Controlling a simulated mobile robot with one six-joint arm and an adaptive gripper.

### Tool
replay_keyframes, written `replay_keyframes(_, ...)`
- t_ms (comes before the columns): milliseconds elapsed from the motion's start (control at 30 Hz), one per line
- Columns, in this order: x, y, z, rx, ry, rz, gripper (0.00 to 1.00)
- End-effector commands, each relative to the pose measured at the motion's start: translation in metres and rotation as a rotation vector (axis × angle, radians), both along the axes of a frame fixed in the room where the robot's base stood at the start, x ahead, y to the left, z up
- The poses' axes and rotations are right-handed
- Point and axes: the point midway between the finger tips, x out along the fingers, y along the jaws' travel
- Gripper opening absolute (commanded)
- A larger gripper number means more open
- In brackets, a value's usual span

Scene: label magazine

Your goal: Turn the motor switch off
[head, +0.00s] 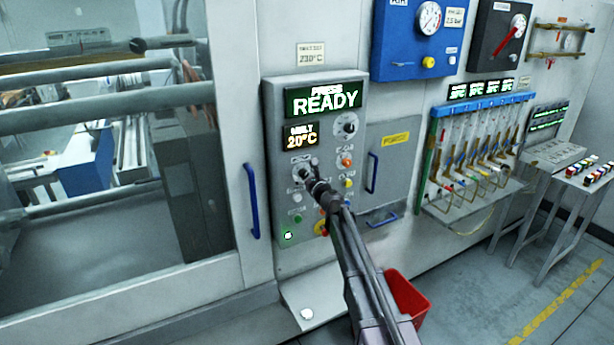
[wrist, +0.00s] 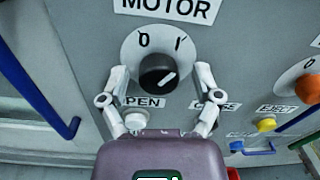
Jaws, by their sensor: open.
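The motor switch (wrist: 157,70) is a round black knob on a pale dial under a MOTOR label (wrist: 170,8). In the wrist view its white pointer line slants up to the right, toward the I mark (wrist: 181,43) and away from the 0 mark (wrist: 144,40). My gripper (wrist: 162,75) is open, with one finger on each side of the knob and a gap visible on both sides. In the head view my gripper (head: 312,168) is at the control panel (head: 328,240), partly hiding the dial.
OPEN, CLOSE and EJECT labels sit below and right of the switch. An orange knob (wrist: 308,88) and a yellow button (wrist: 266,125) are to its right. A blue handle (head: 251,200) stands left of the panel. A red bin (head: 408,298) is on the floor.

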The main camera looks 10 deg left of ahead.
Motion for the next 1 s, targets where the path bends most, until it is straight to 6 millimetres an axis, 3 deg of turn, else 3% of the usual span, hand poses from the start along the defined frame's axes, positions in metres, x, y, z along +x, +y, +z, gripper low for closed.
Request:
replay_keyframes(333,0.001,0.002,0.0,0.0,0.0,0.0,0.82)
replay_keyframes(367,0.001,0.002,0.0,0.0,0.0,0.001,0.76)
replay_keyframes(600,0.001,0.002,0.0,0.0,0.0,0.0,0.05)
replay_keyframes(633,0.001,0.002,0.0,0.0,0.0,0.0,0.0)
replay_keyframes(667,0.001,0.002,0.0,0.0,0.0,0.0,0.0)
replay_keyframes(700,0.0,-0.013,0.0,0.0,0.0,-0.002,0.0)
replay_keyframes(1000,0.003,0.001,0.0,-0.022,-0.015,-0.004,0.0)
